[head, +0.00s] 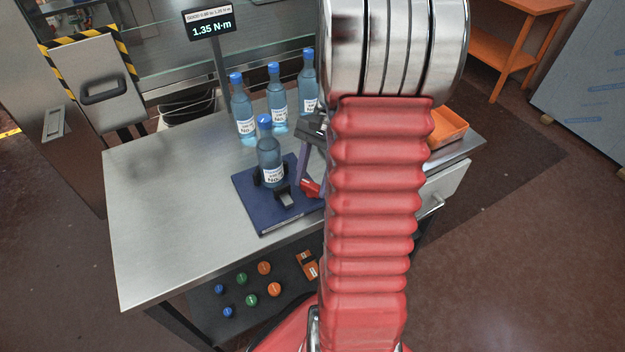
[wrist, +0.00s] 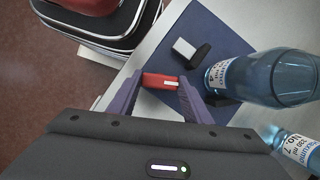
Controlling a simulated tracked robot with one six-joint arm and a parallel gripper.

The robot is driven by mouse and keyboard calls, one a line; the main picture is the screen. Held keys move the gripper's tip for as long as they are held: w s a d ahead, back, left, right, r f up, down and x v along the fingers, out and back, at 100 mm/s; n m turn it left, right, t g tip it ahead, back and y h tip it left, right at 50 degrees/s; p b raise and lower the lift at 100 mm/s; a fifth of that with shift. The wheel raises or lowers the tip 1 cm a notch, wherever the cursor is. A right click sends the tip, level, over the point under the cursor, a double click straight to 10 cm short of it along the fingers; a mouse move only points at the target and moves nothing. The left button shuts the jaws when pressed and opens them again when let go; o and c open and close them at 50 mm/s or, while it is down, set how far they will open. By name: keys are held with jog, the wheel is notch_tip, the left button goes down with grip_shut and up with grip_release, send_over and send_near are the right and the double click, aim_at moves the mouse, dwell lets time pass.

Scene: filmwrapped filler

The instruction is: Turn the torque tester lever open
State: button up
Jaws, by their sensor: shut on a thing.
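The torque tester (head: 252,208) is a dark blue plate near the table's front edge, and it also shows in the wrist view (wrist: 222,40). A blue-capped bottle (head: 269,165) stands upright on it among black clamp posts. The bottle also shows at the right of the wrist view (wrist: 262,78). The red lever (head: 309,188) is at the plate's right side. In the wrist view the red lever (wrist: 160,82) lies between the purple fingers of my gripper (wrist: 158,92), which is shut on it. In the head view my red arm partly hides my gripper (head: 312,165).
Several blue-capped bottles (head: 276,97) stand behind the tester. A display (head: 210,24) reads 1.35 N·m. An orange bin (head: 448,128) sits at the table's right. Coloured caps (head: 264,268) lie on a lower shelf. The table's left side (head: 160,215) is clear.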

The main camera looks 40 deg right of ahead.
jog(key=shift+w+d+n+g+h, duration=0.15)
jog(key=shift+n+g, duration=0.1)
jog(key=shift+n, duration=0.55)
jog(key=shift+w+a+n+g+h, duration=0.15)
jog(key=shift+n+g, duration=0.1)
jog(key=shift+n, duration=0.55)
jog(key=shift+d+r, duration=0.1)
jog(key=o, duration=1.1)
jog(key=shift+s, duration=0.1)
jog(key=shift+c, duration=0.2)
jog(key=v, duration=0.7)
jog(key=shift+d+r, duration=0.15)
jog(key=shift+r, duration=0.2)
